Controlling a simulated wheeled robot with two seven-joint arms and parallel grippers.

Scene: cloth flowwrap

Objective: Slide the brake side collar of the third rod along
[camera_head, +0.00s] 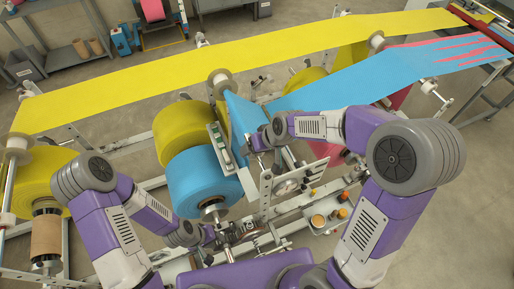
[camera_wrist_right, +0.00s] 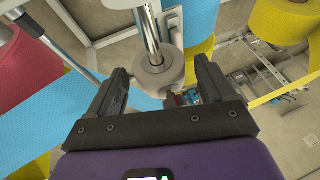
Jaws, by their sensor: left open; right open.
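In the right wrist view a pale grey collar (camera_wrist_right: 155,76) sits around a shiny metal rod (camera_wrist_right: 150,28). My right gripper (camera_wrist_right: 158,80) is open, with one dark finger on each side of the collar and a gap visible at each side. In the head view my right gripper (camera_head: 257,143) is small, beside the blue web, and the collar there is too hidden to make out. My left gripper (camera_head: 222,238) is open, low in front of the blue roll, with its fingertips hard to separate from the machine parts behind.
A blue roll (camera_head: 203,182) and a yellow roll (camera_head: 183,130) stand left of my right gripper. A yellow web (camera_head: 225,58) and a blue web (camera_head: 345,82) run across the machine. An orange-capped container tray (camera_head: 325,213) lies near my right forearm.

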